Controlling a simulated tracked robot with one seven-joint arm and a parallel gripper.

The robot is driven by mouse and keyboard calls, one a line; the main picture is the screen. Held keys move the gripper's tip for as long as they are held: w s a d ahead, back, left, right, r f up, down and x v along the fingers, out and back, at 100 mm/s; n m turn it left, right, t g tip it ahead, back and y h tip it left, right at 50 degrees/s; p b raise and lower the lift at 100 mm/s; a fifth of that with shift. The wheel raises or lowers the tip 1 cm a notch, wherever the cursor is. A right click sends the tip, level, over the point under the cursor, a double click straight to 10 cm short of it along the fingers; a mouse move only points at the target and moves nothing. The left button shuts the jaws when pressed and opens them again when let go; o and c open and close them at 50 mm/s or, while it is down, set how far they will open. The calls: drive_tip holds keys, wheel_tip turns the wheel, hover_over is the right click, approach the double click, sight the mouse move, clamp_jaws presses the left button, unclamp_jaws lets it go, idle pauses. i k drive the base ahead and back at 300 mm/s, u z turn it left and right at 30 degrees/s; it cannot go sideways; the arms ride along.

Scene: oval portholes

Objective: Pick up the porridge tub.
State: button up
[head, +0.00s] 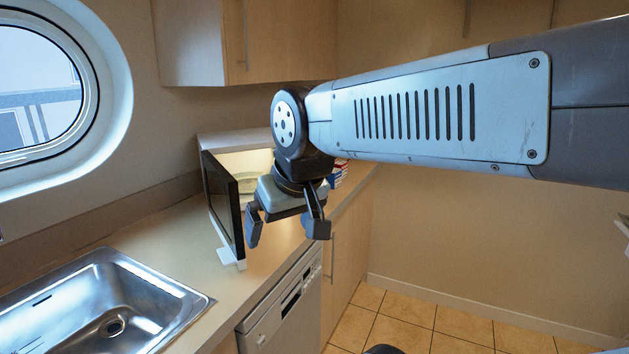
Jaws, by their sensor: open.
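I cannot make out a porridge tub for certain in the head view. A small red, white and blue item (341,172) shows partly behind my wrist at the far end of the counter; I cannot tell what it is. My gripper (286,236) points down over the counter near its front edge, in front of an open microwave. Its two fingers are apart and nothing shows between them. My wrist and arm hide part of the microwave and the counter's far end.
The microwave (228,140) has its dark door (223,208) swung open, close left of my gripper. A steel sink (105,305) is set in the counter (170,243) at lower left. A dishwasher (283,308) stands below. Wall cupboards (285,45) hang above. Tiled floor (430,325) is free at right.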

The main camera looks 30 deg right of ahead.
sight(334, 179)
drive_tip(key=z, duration=0.5)
drive_tip(key=k, duration=1.25)
drive_tip(key=z, duration=1)
drive_tip(key=i, duration=2.05)
drive_tip(key=u, duration=0.9)
drive_tip(key=i, duration=0.65)
drive_tip(key=u, duration=0.4)
drive_tip(key=k, duration=0.8)
drive_tip(key=u, duration=0.5)
drive_tip(key=i, duration=0.1)
drive_tip(key=z, duration=0.35)
